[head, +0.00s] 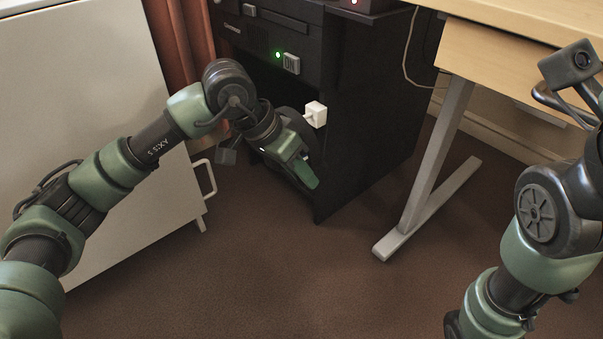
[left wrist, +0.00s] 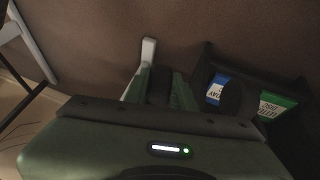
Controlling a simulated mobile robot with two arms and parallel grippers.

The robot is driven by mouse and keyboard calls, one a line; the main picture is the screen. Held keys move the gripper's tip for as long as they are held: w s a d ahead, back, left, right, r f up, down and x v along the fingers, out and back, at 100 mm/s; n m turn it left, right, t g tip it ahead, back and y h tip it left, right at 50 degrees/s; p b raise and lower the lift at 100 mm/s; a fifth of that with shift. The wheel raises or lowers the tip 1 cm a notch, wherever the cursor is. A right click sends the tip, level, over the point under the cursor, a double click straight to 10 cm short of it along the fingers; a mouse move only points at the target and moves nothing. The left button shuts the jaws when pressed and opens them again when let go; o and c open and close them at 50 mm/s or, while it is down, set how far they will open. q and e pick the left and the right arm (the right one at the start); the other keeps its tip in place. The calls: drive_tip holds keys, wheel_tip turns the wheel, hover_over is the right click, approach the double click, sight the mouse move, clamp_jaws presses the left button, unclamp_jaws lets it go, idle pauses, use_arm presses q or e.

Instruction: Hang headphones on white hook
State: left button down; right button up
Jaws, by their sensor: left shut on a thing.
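The white hook (head: 316,114) is a small block on the front right edge of the black cabinet. My left gripper (head: 303,169) is just below and left of it in the head view, shut on the black headphones (head: 300,128). A dark curved part of them shows between the gripper and the hook, partly hidden by my wrist. In the left wrist view my left gripper (left wrist: 160,88) has dark material between its green fingers. I cannot tell whether the headphones touch the hook. My right arm is at the right edge, its fingers out of view.
The black cabinet (head: 376,125) has an open shelf with blue and green labelled items (left wrist: 275,105). A white cabinet (head: 90,75) stands left. A desk with a grey leg (head: 432,165) stands right. The brown carpet in front is clear.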

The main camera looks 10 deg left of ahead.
sight(320, 170)
use_arm(q)
drive_tip(key=shift+w+d, duration=0.2)
drive_tip(key=shift+w, duration=0.1)
drive_tip(key=shift+w+d, duration=0.55)
drive_tip(key=shift+w, duration=0.1)
idle(0.5)
idle(0.4)
drive_tip(key=shift+w+d, duration=0.25)
drive_tip(key=shift+w, duration=0.15)
drive_tip(key=shift+w+d, duration=0.45)
drive_tip(key=shift+w, duration=0.1)
drive_tip(key=shift+w+d, duration=0.1)
drive_tip(key=shift+f, duration=0.15)
idle(0.5)
drive_tip(key=shift+f+b, duration=0.9)
